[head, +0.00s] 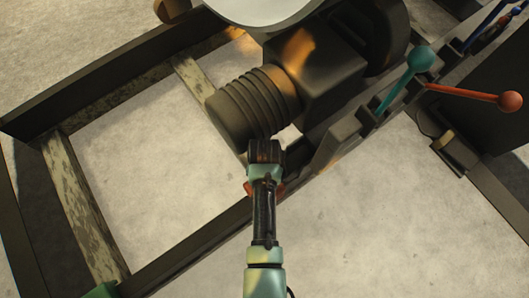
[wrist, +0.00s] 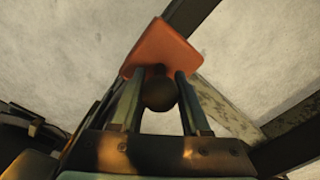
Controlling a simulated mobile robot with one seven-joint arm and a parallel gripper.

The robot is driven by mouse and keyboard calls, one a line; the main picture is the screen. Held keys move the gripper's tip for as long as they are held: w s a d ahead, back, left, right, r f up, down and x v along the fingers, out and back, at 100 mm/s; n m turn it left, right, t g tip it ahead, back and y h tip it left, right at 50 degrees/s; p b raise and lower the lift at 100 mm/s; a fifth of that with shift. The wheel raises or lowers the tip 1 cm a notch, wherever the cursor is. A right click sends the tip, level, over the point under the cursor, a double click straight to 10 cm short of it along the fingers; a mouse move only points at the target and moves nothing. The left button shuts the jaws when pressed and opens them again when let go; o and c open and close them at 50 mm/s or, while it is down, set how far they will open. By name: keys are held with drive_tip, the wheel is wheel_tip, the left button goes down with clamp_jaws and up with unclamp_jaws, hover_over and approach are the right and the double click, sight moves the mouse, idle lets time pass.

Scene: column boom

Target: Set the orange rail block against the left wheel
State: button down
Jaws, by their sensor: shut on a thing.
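The orange rail block (wrist: 160,45) shows in the wrist view at the tips of my gripper (wrist: 160,78). The two fingers are closed in around a dark round knob (wrist: 159,95) at the block's near side. In the head view only small orange edges of the block (head: 279,189) show beside my wrist, which hides the rest. A brownish round form (head: 172,9), cut by the top edge, may be a wheel. Another dark round form (head: 387,35) stands behind the motor housing. I cannot tell which is the left wheel.
A dark rail (head: 200,238) runs diagonally beneath my arm; a second rail (head: 100,82) lies at upper left. A weathered crosspiece (head: 78,205) joins the frame. A ribbed motor (head: 255,103) stands just above my wrist. Teal (head: 420,59) and red (head: 510,101) knobbed levers stand right. Pale floor (head: 400,230) is clear.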

drive_tip(key=shift+w+f+b, duration=0.1)
drive_tip(key=shift+f+b, duration=0.45)
drive_tip(key=shift+f, duration=0.3)
drive_tip(key=shift+c, duration=1.5)
unclamp_jaws()
drive_tip(key=shift+s+f, duration=0.15)
drive_tip(key=shift+s, duration=0.05)
wheel_tip(320, 180, up, 13)
drive_tip(key=p, duration=0.6)
drive_tip(key=shift+w+p, duration=0.1)
drive_tip(key=shift+p, duration=0.3)
